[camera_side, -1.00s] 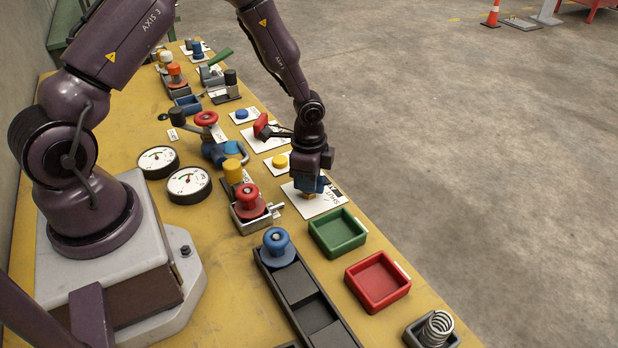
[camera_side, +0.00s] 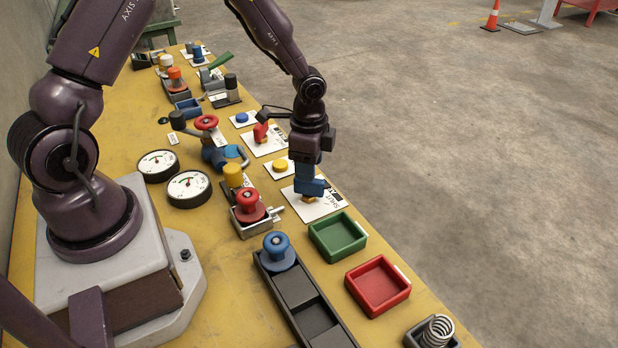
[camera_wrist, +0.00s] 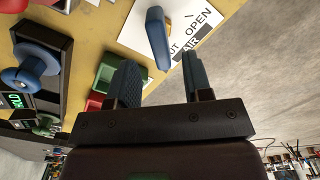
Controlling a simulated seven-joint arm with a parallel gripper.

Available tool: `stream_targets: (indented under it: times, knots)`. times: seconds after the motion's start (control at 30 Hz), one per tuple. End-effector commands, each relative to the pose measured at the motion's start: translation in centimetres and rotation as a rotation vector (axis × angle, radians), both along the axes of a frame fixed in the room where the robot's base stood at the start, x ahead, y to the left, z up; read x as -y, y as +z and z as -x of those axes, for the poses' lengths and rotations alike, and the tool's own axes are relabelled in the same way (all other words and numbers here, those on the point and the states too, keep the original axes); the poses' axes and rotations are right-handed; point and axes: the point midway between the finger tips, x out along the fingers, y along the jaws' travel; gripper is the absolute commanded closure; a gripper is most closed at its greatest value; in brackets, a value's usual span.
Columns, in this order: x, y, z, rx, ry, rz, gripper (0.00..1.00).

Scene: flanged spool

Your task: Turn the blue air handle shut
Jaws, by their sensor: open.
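The blue air handle (camera_side: 314,187) sits on a brass-coloured stem on a white plate (camera_side: 327,207) marked OPEN and SHUT AIR. In the wrist view the handle (camera_wrist: 157,38) is a blue bar. Its near end lies beside the SHUT lettering and hides part of that word; OPEN is clear to its right. My gripper (camera_side: 304,178) points down just above the handle. In the wrist view its two fingers (camera_wrist: 161,62) are apart, with the handle's near end showing between the tips and nothing gripped. I cannot tell whether a finger touches the handle.
A green tray (camera_side: 338,255) and a red tray (camera_side: 405,288) stand nearer the camera. A yellow button (camera_side: 281,165) and a red handle (camera_side: 261,132) are behind. A red knob (camera_side: 248,201) is to the left. Open floor lies right of the bench.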

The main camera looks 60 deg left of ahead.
Motion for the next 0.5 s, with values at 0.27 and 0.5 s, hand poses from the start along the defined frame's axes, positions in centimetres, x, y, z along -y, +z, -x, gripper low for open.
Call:
stream_targets:
  times: [0.27,0.5]
  knots:
    - [0.0,5.8,0.0,0.003,-0.001,-0.001,0.54]
    - [0.0,7.7,0.0,0.000,-0.002,0.000,0.54]
